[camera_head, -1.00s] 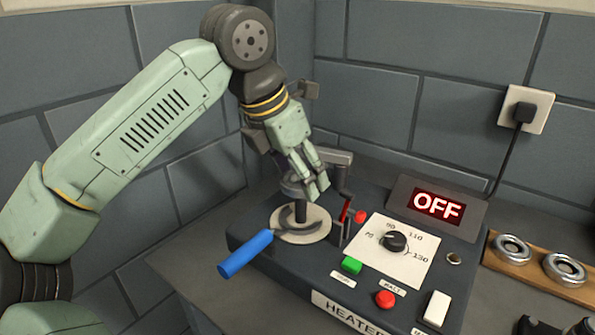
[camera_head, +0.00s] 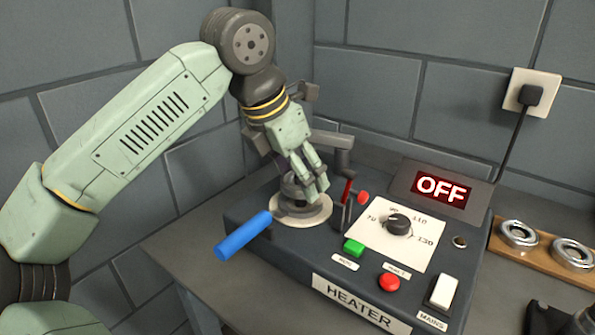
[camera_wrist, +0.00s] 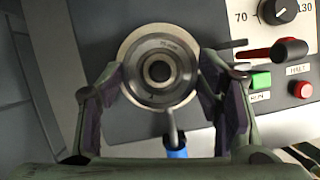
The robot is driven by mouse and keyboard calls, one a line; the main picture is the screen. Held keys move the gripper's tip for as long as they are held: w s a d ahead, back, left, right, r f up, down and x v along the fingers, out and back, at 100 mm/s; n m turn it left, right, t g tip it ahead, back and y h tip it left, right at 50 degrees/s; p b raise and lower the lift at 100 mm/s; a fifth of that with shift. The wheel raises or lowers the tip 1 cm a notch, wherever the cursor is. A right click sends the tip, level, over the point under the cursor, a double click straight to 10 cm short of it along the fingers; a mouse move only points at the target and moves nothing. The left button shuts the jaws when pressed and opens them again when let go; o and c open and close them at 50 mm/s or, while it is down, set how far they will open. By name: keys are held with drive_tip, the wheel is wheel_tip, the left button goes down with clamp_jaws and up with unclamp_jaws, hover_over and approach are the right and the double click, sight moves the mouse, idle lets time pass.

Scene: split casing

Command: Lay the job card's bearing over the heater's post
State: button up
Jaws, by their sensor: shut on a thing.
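My gripper (camera_head: 310,190) points down over the heater (camera_head: 375,300), fingers shut on a grey metal bearing (camera_wrist: 140,66). In the wrist view the bearing sits between the fingers, faint lettering on its face, with a dark round centre in its bore. In the head view the bearing (camera_head: 291,190) is partly behind the fingers, low over the pale round plate (camera_head: 315,217). The post is mostly hidden by bearing and fingers; the bearing looks in line with it. I cannot tell whether it touches the plate. The job card is not in view.
A blue-handled tool (camera_head: 243,236) juts from the plate over the heater's front left edge. The display (camera_head: 442,189) reads OFF. Two more bearings (camera_head: 519,234) lie on a wooden board at right.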

drive_tip(key=shift+f+b, duration=0.9)
drive_tip(key=shift+f, duration=0.35)
drive_tip(key=o, duration=1.5)
wheel_tip(320, 180, up, 10)
drive_tip(key=p, duration=0.7)
drive_tip(key=shift+r, duration=0.15)
